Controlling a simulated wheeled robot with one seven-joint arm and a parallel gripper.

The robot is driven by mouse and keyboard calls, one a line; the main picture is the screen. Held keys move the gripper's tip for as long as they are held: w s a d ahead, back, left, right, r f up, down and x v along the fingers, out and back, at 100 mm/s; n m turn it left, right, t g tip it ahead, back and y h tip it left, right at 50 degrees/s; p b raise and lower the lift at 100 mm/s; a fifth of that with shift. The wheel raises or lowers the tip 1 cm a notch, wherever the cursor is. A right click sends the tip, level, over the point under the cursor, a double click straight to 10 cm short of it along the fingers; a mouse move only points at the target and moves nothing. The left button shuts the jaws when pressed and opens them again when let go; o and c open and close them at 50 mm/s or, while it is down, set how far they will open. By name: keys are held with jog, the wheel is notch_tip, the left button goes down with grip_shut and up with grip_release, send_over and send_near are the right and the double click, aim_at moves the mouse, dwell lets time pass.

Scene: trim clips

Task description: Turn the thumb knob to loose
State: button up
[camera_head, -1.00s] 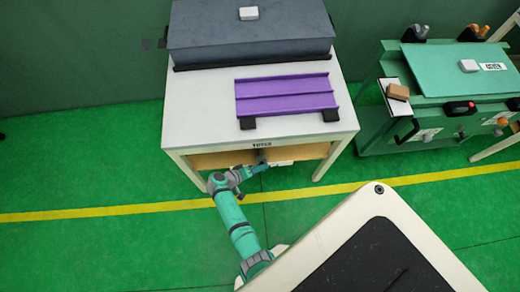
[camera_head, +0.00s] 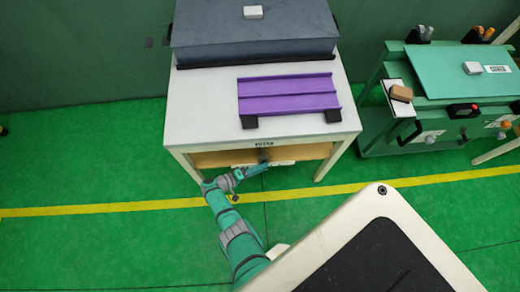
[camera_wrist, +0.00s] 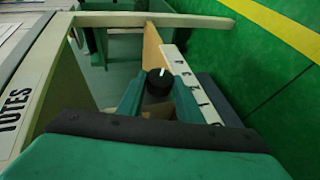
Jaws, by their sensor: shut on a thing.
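The thumb knob (camera_wrist: 159,83) is round and black with a white pointer line, in the middle of the wrist view. The line points roughly up in that picture. My gripper (camera_wrist: 160,96) has its two green fingers on either side of the knob and is shut on it. A white strip with dark marks (camera_wrist: 188,84) runs beside the knob on the right. In the head view my gripper (camera_head: 264,166) is at the table's front, just below the tabletop edge. The knob is too small to make out clearly there.
The white table (camera_head: 200,110) carries a purple ribbed tray (camera_head: 288,95) and a grey box (camera_head: 250,35). A wooden board (camera_wrist: 153,50) lies under its top. A green bench (camera_head: 460,90) stands at the right. The green floor in front is clear.

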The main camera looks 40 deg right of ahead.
dwell(0.6)
jog(key=o, duration=1)
jog(key=shift+o, duration=0.2)
jog(key=v, duration=1)
jog(key=shift+a, duration=0.45)
jog(key=shift+f, duration=0.1)
